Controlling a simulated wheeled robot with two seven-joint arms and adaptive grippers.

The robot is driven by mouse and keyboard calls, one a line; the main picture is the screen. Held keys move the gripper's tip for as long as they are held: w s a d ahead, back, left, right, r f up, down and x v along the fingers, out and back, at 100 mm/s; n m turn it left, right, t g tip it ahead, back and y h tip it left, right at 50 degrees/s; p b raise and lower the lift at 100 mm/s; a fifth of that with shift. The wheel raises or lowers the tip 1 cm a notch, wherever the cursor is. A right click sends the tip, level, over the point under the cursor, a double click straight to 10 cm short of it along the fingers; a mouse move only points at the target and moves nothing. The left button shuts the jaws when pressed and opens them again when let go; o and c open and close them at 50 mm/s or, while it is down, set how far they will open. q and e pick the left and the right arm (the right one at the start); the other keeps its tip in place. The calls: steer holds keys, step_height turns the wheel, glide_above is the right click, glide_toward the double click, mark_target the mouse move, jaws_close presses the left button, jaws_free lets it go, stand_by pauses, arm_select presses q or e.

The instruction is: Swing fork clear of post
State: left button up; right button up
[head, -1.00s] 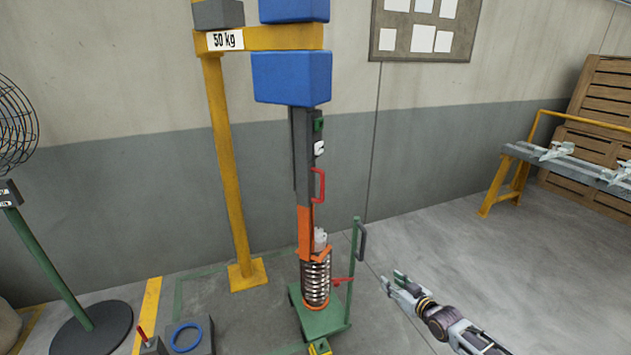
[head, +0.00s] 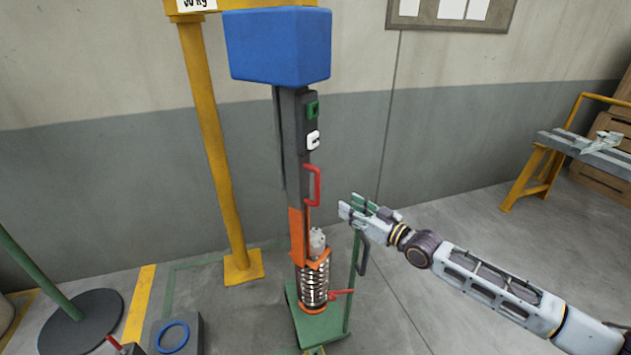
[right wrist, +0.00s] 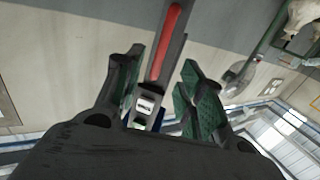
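A dark upright post (head: 296,160) hangs below a blue block (head: 278,45), with a red handle (head: 314,186) on its right side. Its lower part is orange, with an orange fork-like piece (head: 316,260) at the top of a coil spring (head: 314,288). I cannot tell for sure which part is the fork. My right gripper (head: 352,208) is right of the red handle and appears apart from it. In the right wrist view its fingers (right wrist: 162,72) are open, with the red handle (right wrist: 168,42) seen beyond the gap between them. My left gripper is not in view.
The spring stands on a green cart (head: 322,327) with an upright push handle (head: 362,254) below my right gripper. A yellow column (head: 210,150) stands left of the post. A bench (head: 590,153) is at the right. The floor between is clear.

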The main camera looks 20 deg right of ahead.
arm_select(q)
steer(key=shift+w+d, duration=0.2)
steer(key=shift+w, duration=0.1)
arm_select(e)
steer(key=shift+w+a+r, duration=0.25)
steer(key=shift+r, duration=0.2)
steer(key=shift+w, duration=0.1)
steer(key=shift+w, duration=0.15)
